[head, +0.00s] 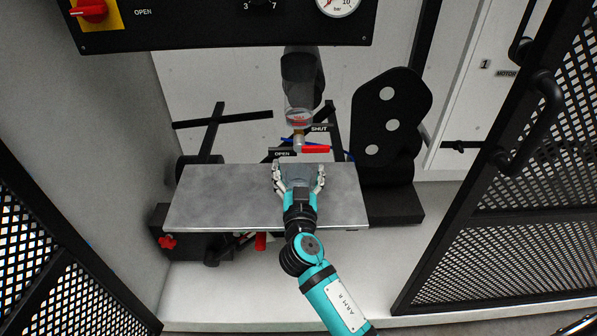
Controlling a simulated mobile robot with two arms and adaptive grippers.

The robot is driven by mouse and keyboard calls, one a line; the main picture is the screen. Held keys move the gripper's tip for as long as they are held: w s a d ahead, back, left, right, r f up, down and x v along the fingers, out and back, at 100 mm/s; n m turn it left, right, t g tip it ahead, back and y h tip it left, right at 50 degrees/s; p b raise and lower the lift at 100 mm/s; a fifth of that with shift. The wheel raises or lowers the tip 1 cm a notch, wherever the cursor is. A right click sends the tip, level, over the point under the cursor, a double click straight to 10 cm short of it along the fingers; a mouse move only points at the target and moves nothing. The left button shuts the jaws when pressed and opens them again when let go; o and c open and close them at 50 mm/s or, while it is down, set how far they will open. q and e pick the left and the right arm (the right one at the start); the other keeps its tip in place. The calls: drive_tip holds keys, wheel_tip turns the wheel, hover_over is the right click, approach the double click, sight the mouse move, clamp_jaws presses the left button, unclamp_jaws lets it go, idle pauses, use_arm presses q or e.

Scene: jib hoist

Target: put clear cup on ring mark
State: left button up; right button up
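My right gripper (299,172) is over the grey metal bench top, reaching in from the front with its two fingers spread apart. A faint, see-through grey shape, which looks like the clear cup (298,175), fills the space between the fingers. I cannot tell whether the fingers press on it, or whether it touches the bench top (220,200). No ring mark can be made out; part of the bench top is hidden behind the gripper and arm. My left gripper is not in view.
Behind the bench stand a red-handled valve (315,149) with OPEN and SHUT labels and a grey cylinder (300,80). A black plate with holes (390,120) stands at right. A control panel (210,22) overhangs the top. Mesh doors (530,170) flank the opening. The left bench top is bare.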

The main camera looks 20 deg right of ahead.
drive_tip(key=shift+s+f, duration=0.1)
drive_tip(key=shift+f, duration=0.4)
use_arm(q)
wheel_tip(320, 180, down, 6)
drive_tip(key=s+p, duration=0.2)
use_arm(e)
drive_tip(key=shift+d+r, duration=0.1)
drive_tip(key=shift+r, duration=0.5)
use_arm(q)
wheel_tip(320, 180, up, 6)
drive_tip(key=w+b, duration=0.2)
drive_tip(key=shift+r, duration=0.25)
use_arm(e)
drive_tip(key=v, duration=1.1)
drive_tip(key=shift+s+r, duration=0.2)
drive_tip(key=shift+s, duration=0.1)
